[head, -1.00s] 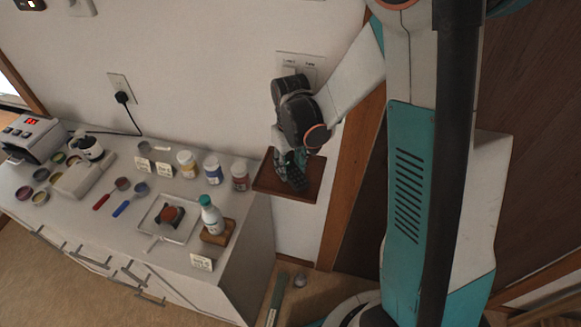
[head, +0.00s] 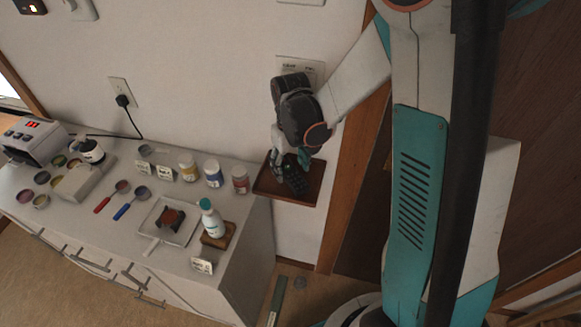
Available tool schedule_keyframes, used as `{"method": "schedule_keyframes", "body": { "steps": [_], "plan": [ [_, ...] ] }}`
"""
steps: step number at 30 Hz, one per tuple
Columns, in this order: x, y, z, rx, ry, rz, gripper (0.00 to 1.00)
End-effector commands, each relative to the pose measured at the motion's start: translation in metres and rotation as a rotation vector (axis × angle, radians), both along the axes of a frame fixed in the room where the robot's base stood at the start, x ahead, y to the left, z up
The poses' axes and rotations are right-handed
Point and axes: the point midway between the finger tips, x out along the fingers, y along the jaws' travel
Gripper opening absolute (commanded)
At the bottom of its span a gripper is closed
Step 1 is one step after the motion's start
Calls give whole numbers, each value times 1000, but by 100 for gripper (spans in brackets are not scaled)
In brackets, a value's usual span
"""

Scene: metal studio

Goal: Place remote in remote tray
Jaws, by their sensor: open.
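The remote tray (head: 308,198) is a shallow dark-brown tray against the wall, just right of the white cabinet. The dark remote (head: 295,181) lies tilted across the tray's middle, with its upper end close under my gripper. My gripper (head: 290,162) hangs over the tray's back part, with its fingers apart around or just above the remote's upper end. I cannot tell whether the fingers touch the remote. Part of the remote and the back of the tray are hidden by my gripper.
The white cabinet (head: 120,235) at left holds jars (head: 213,173), a white bottle on a wooden block (head: 211,218), a small white tray (head: 178,236), measuring spoons and a device with a red display (head: 32,138). A wooden door frame (head: 345,190) stands right of the tray.

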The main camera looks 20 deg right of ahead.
Motion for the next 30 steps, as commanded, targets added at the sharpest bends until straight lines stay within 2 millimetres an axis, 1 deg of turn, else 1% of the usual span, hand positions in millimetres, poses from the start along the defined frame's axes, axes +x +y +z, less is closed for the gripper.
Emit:
{"method": "schedule_keyframes", "body": {
  "steps": [1,6,12,15,20,23,26,30],
  "plan": [
    [-1,0,13,0,0,0,60],
    [-1,0,49,0,0,0,60],
    [0,0,85,0,0,0,60],
    [0,0,97,0,0,0,60],
    [-1,0,107,-1,-3,-1,60],
    [-6,0,117,0,-23,-6,60],
    [-17,0,133,1,-68,-17,60],
    [-39,1,162,2,-156,-39,60]
  ]
}}
